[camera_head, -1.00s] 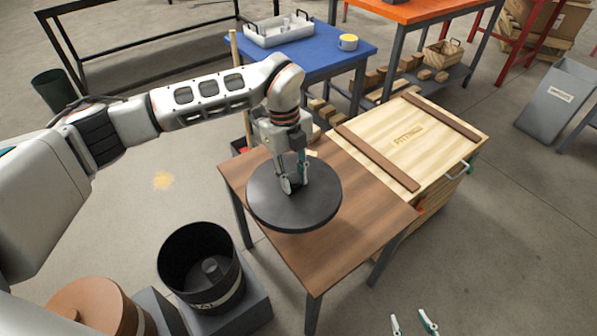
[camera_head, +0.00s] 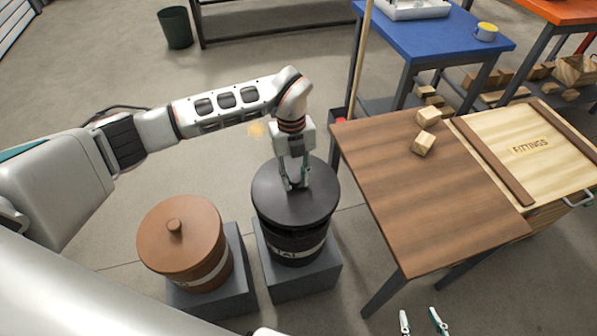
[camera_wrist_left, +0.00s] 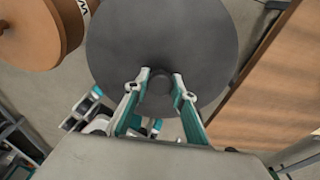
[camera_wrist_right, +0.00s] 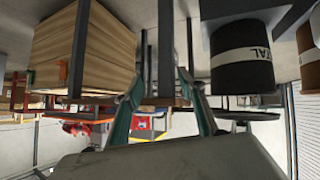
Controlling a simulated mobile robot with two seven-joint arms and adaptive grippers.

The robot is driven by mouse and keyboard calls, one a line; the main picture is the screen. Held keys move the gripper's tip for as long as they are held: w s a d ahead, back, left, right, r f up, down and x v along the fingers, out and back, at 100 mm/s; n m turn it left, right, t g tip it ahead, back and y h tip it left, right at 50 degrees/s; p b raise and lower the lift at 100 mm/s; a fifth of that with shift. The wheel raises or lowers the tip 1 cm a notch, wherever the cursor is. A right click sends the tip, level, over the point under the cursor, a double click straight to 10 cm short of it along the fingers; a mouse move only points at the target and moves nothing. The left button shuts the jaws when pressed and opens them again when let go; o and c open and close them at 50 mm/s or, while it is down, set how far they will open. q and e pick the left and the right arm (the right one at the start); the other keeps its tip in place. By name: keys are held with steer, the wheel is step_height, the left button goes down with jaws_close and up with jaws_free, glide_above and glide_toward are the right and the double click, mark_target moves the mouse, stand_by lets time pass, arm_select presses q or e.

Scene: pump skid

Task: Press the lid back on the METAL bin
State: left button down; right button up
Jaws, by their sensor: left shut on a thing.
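The dark grey round lid (camera_head: 268,200) is over the black metal bin (camera_head: 297,250) in the head view. My left gripper (camera_head: 297,184) points down and is shut on the lid's knob; the lid fills the middle of the left wrist view (camera_wrist_left: 120,45). In the right wrist view, which is upside down, the bin (camera_wrist_right: 240,68) and the lid (camera_wrist_right: 245,115) show a gap between them, so the lid looks held above the rim. My right gripper (camera_head: 422,322) is open and empty at the bottom edge, its fingers apart in its wrist view (camera_wrist_right: 160,85).
A brown lidded bin (camera_head: 180,240) stands on a grey block just left of the metal bin, which stands on its own block (camera_head: 320,280). A brown table (camera_head: 420,200) with two wooden blocks is on the right, beside the fittings crate (camera_head: 530,150).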

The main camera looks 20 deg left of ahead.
mark_target(294, 190)
arm_select(q)
steer(key=shift+s+a+f, duration=0.1)
steer(key=shift+a+f, duration=0.1)
steer(key=shift+f+b, duration=0.4)
steer(key=shift+f, duration=0.05)
steer(key=shift+f+b, duration=0.5)
steer(key=shift+f, duration=0.3)
steer(key=shift+f+b, duration=0.5)
steer(key=shift+f, duration=1.3)
arm_select(e)
steer(key=shift+w+a, duration=0.5)
steer(key=shift+a, duration=0.1)
steer(key=shift+d, duration=0.15)
steer(key=shift+w+r, duration=0.1)
steer(key=shift+r, duration=0.05)
steer(key=shift+w+r+y, duration=0.15)
steer(key=shift+r+y, duration=0.15)
steer(key=shift+r, duration=0.05)
